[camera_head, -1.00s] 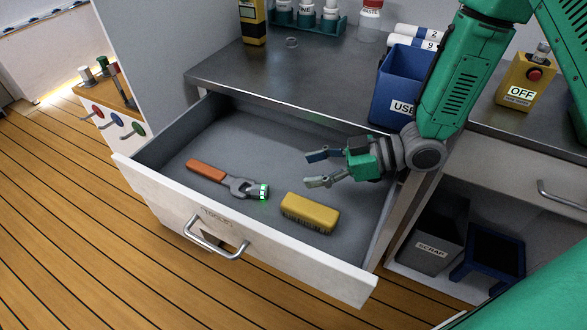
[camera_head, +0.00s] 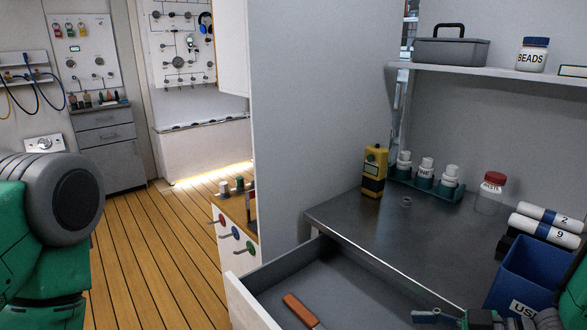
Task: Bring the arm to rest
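My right gripper (camera_head: 440,319) shows only in part at the bottom edge, over the right part of the open drawer (camera_head: 330,282). One finger and part of its green body are visible; the rest is cut off, so its opening cannot be told. A tool with an orange handle (camera_head: 301,309) lies in the drawer, its head cut off by the frame. A green and grey part of my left arm (camera_head: 45,225) fills the lower left. My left gripper is out of view.
The grey counter (camera_head: 370,228) holds a yellow device (camera_head: 374,171), a rack of white bottles (camera_head: 426,188), a red-capped jar (camera_head: 490,193), white rolls (camera_head: 545,225) and a blue bin (camera_head: 535,275). A shelf (camera_head: 500,75) hangs above. Wood floor (camera_head: 150,240) is clear at left.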

